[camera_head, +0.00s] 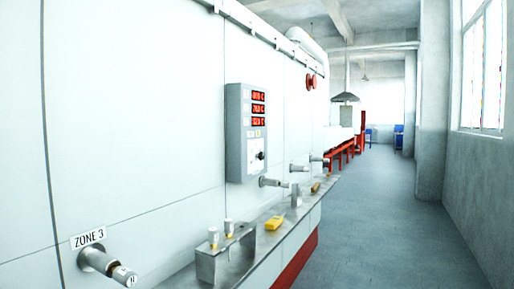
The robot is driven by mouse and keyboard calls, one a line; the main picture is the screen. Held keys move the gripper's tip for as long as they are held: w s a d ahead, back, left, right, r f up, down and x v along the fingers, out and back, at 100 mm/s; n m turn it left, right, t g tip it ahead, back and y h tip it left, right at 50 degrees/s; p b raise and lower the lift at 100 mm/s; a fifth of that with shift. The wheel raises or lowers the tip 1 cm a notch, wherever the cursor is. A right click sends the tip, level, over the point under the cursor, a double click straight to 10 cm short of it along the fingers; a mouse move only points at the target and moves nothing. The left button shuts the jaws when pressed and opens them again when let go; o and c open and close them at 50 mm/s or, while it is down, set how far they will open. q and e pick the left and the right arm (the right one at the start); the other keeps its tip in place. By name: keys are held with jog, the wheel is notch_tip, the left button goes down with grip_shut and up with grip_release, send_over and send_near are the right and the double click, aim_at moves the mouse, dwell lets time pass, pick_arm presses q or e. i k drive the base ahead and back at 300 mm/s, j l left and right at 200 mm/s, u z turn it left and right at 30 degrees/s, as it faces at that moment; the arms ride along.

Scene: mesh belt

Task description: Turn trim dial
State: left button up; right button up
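A grey control box (246,133) is mounted on the white wall panel left of centre. It carries several red lit displays (258,108) stacked one above another. A small black knob (261,155) sits on a pale plate on the lower part of its face; it may be the trim dial, but its markings are too small to read. Neither of my grippers shows in the head view, and nothing touches the box or the knob.
A grey ledge (240,262) runs along the wall below the box, holding a yellow device (274,223) and a metal bracket. The grey floor (375,215) at right is clear.

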aim_at(261, 156)
jog(key=i+l+u, duration=0.15)
jog(key=u, duration=0.3)
jog(key=i+l+u, duration=0.15)
jog(key=u, duration=0.35)
jog(key=i+l+u, duration=0.15)
jog(key=l, duration=0.35)
jog(key=i+l+u, duration=0.1)
jog(key=l, duration=0.4)
